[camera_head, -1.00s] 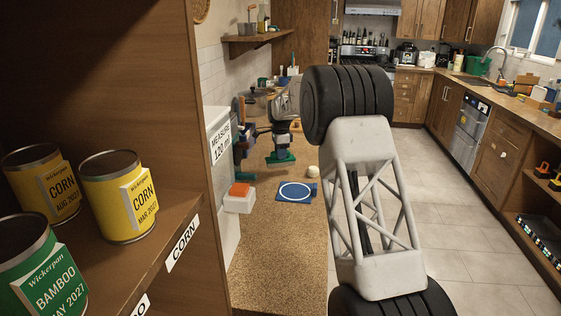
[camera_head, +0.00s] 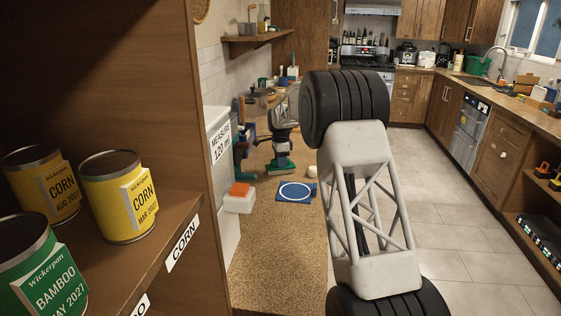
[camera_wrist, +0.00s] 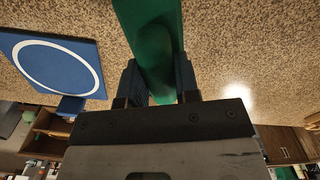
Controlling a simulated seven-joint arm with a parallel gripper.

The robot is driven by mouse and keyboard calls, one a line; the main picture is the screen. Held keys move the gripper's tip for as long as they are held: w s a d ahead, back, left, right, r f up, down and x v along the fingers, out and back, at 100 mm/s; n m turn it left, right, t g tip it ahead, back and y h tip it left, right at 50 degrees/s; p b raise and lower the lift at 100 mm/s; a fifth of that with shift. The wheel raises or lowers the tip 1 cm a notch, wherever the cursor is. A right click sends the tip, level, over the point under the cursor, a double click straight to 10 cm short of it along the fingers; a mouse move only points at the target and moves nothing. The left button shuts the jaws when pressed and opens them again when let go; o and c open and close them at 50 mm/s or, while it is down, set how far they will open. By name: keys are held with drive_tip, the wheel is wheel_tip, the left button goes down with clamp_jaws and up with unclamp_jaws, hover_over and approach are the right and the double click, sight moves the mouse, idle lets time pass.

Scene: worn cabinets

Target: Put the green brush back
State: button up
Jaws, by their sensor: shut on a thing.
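The green brush (camera_wrist: 150,45) is between the two fingers of my gripper (camera_wrist: 155,82) in the wrist view, and the fingers are shut on it. In the head view my gripper (camera_head: 281,153) is over the speckled counter, with the green brush (camera_head: 280,168) below it, just behind the blue mat. I cannot tell whether the brush touches the counter. The blue mat (camera_head: 284,198) has a white ring and lies flat and bare. It also shows at left in the wrist view (camera_wrist: 88,82).
A blue and green upright object (camera_head: 242,150) stands by the wall to the left of my gripper. A white block with an orange top (camera_head: 238,199) is at the counter's left edge. A small cream round thing (camera_head: 312,171) is right of the brush. The near counter (camera_head: 275,265) is clear.

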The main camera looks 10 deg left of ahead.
drive_tip(key=shift+f, duration=0.1)
drive_tip(key=o, duration=0.9)
wheel_tip(320, 180, up, 12)
idle(0.4)
drive_tip(key=shift+r, duration=0.2)
idle(0.5)
